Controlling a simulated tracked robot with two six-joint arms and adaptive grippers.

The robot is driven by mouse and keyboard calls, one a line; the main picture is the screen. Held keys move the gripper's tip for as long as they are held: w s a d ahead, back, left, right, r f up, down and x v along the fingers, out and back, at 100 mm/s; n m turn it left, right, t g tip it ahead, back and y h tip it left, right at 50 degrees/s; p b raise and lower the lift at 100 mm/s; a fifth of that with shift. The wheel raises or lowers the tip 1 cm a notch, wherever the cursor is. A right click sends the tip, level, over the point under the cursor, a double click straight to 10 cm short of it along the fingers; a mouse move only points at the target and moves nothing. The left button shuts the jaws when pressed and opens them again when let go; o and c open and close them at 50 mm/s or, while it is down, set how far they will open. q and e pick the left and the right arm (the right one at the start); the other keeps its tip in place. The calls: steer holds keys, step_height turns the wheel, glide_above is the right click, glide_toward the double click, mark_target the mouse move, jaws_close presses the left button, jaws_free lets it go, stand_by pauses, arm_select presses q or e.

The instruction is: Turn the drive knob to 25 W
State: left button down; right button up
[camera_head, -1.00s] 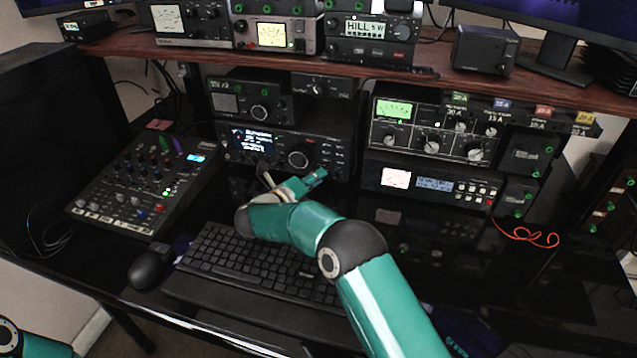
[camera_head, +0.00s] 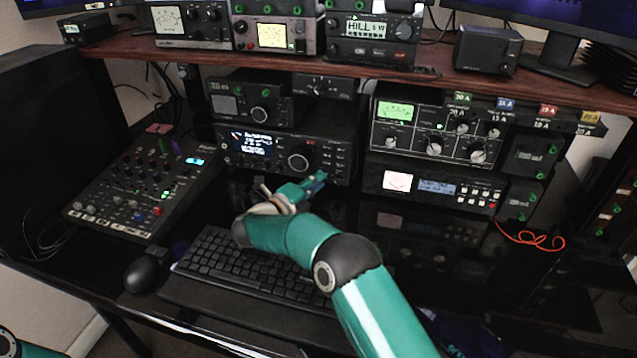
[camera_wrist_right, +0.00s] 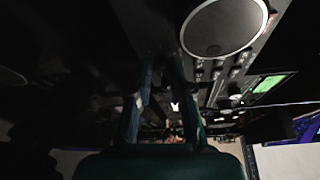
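My right gripper (camera_head: 318,181) is just below and in front of the dark transceiver (camera_head: 325,135), apart from its knobs as far as I can tell, pointing right. In the right wrist view its two fingers (camera_wrist_right: 160,85) stand apart with nothing visible between them. A large round knob (camera_wrist_right: 222,25) fills the upper part of that view. The transceiver has a lit screen (camera_head: 252,143) and a big knob (camera_head: 298,160). No drive-knob label is readable. A display (camera_head: 365,29) on the upper shelf reads "HILL 5 W". My left gripper is out of view.
A mixer (camera_head: 140,185) stands left. A tuner with several knobs (camera_head: 435,130) and a lower unit with a screen (camera_head: 437,187) stand right. The shelf (camera_head: 200,50) overhangs the units.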

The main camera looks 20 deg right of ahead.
steer(key=o, duration=0.3)
steer(key=shift+a+f, duration=0.15)
steer(key=shift+o, duration=0.2)
steer(key=v, duration=1.2)
steer(key=shift+f, duration=0.1)
